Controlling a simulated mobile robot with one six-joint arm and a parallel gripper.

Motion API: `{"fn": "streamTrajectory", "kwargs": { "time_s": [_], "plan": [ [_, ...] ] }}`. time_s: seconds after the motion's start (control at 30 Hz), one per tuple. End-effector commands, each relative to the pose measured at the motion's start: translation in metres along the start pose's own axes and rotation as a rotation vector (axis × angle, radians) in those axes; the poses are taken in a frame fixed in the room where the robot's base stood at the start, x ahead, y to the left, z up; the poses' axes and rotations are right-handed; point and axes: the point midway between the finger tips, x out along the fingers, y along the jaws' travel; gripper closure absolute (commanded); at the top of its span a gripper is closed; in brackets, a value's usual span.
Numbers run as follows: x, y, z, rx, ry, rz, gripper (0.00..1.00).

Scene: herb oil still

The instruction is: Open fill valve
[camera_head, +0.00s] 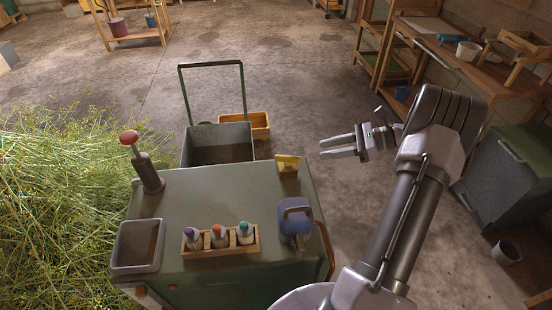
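I cannot pick out a fill valve in this view. My gripper (340,147) is at right of centre, raised over the bare floor and pointing left. Its two fingers are apart with a narrow gap between them, and nothing shows in the gap. A red knob (129,137) on a dark post stands at the back left corner of a green deck (190,208), well to the left of my gripper. I cannot tell whether the knob is a valve handle. Nothing touches my gripper.
The deck carries a rack of bottles (220,249), a grey tray (138,245), a blue canister (295,220) and a yellow block (288,166). Cut herbs (55,190) lie left. A workbench (490,75) and green bin (510,175) stand right. The floor (280,60) behind is largely clear.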

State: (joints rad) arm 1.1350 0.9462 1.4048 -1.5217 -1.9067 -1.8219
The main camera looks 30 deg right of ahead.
Motion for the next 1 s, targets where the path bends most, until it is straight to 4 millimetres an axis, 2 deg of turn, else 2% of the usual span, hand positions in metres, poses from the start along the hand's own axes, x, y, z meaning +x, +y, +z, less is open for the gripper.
{"fn": "streamTrajectory", "kwargs": {
  "time_s": [0.03, 0.2, 0.43, 0.6, 0.9, 1.0],
  "plan": [
    [0.017, 0.001, -0.004, 0.000, 0.000, 0.004, 0.66],
    [0.063, 0.001, -0.004, 0.001, 0.000, 0.004, 0.66],
    [0.111, 0.000, -0.002, 0.000, 0.000, 0.002, 0.66],
    [0.127, 0.000, -0.001, 0.002, 0.000, 0.000, 0.66],
    [0.129, 0.000, 0.000, 0.002, 0.000, -0.001, 0.66],
    [0.129, 0.000, 0.000, 0.002, 0.000, -0.001, 0.85]
  ]
}}
